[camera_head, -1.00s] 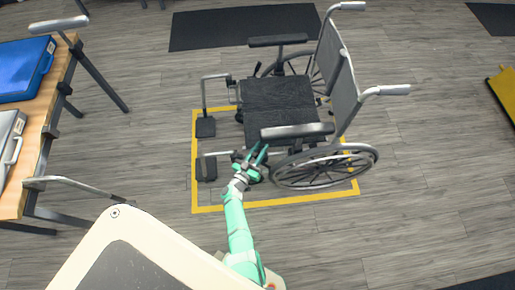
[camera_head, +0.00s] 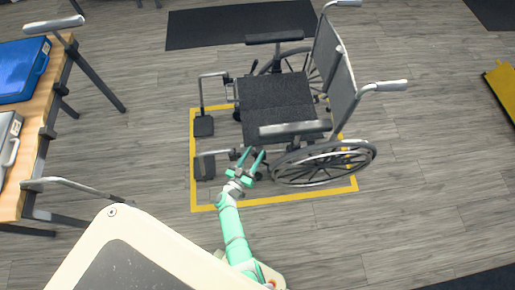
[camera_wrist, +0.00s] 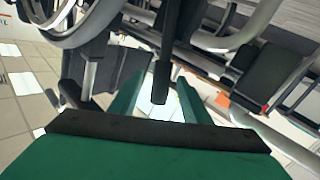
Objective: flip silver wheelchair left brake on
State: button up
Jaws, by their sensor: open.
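The silver wheelchair (camera_head: 275,97) faces left in the head view, with its left side nearest me. My gripper (camera_head: 254,153) is open beside its near side, just ahead of the near large wheel (camera_head: 325,163) and below the near armrest (camera_head: 296,129). In the wrist view, a dark bar (camera_wrist: 166,60), which looks like the brake lever, reaches down between the two green fingers of my gripper (camera_wrist: 160,98). I cannot tell whether the fingers touch it. The lever is too small to make out in the head view.
A near footrest (camera_head: 204,167) stands left of my gripper. A yellow floor outline (camera_head: 290,197) runs around the wheelchair. A wooden table (camera_head: 30,140) with a blue case (camera_head: 22,72) is at the left.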

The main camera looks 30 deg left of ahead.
jog(key=s, duration=0.6)
jog(key=shift+s, duration=0.3)
jog(key=shift+r, duration=0.1)
jog(key=shift+s+d, duration=0.1)
jog(key=shift+d, duration=0.15)
jog(key=s+d+r+m, duration=0.1)
jog(key=s+d+r, duration=0.6)
jog(key=r, duration=0.4)
jog(key=s+d+r+m+g, duration=0.1)
jog(key=s+d+r, duration=0.6)
jog(key=r, duration=0.3)
jog(key=s+d+r+m+g, duration=0.1)
jog(key=s+d+r, duration=0.6)
jog(key=d+r, duration=0.2)
notch_tip(320, 180, up, 3)
jog(key=shift+s+d+f, duration=0.2)
jog(key=shift+s+d, duration=0.1)
jog(key=shift+d, duration=0.05)
jog(key=c, duration=0.3)
jog(key=shift+w, duration=0.1)
